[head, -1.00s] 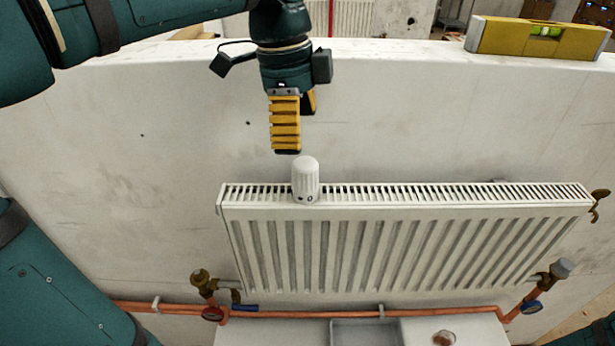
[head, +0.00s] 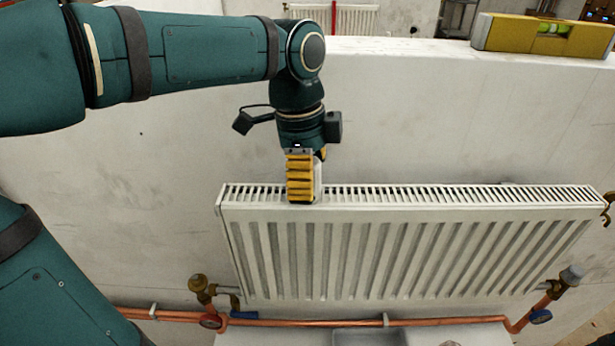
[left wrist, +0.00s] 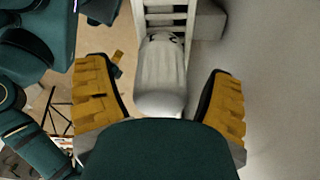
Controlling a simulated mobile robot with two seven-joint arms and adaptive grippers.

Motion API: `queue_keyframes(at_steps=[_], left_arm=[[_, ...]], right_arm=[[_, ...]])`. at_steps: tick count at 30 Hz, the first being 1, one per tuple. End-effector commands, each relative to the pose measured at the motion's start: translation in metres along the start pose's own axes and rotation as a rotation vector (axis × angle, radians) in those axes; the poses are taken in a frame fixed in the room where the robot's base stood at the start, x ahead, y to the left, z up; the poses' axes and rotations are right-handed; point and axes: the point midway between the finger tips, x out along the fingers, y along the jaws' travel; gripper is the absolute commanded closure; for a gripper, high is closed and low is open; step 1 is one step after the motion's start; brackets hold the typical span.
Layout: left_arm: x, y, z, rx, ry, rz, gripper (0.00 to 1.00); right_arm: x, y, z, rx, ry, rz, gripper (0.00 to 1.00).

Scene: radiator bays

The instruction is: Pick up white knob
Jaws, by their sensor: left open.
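The white knob (head: 318,180) stands upright on the top grille of the white radiator (head: 400,230), near its left end. In the head view it is mostly hidden behind a yellow finger. My left gripper (head: 305,198) has come down over it, fingers pointing down. In the left wrist view the ribbed white knob (left wrist: 162,75) lies between the two yellow fingers of my left gripper (left wrist: 160,95). The fingers are open, with a gap on each side of the knob. My right gripper is not in view.
A yellow spirit level (head: 545,36) lies on top of the pale wall (head: 420,80) at the back right. Copper pipes (head: 300,322) with valves run below the radiator. A grey tray (head: 368,338) shows at the bottom edge. The grille right of the knob is clear.

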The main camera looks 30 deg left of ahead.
Motion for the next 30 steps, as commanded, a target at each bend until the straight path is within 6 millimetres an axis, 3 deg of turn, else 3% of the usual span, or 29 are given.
queue_keyframes(at_steps=[2,9,22,30], left_arm=[[0.0,0.0,0.0,0.0,0.0,0.0,0.18],[0.0,0.0,0.0,0.0,0.0,0.0,0.96],[-0.003,0.0,-0.001,0.0,0.0,0.001,0.98],[-0.048,-0.001,-0.006,0.0,0.001,-0.002,0.98]], right_arm=[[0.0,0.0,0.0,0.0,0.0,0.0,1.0],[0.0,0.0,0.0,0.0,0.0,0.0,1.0],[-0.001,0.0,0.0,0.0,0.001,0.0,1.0],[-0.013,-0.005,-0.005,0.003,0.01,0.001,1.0]])
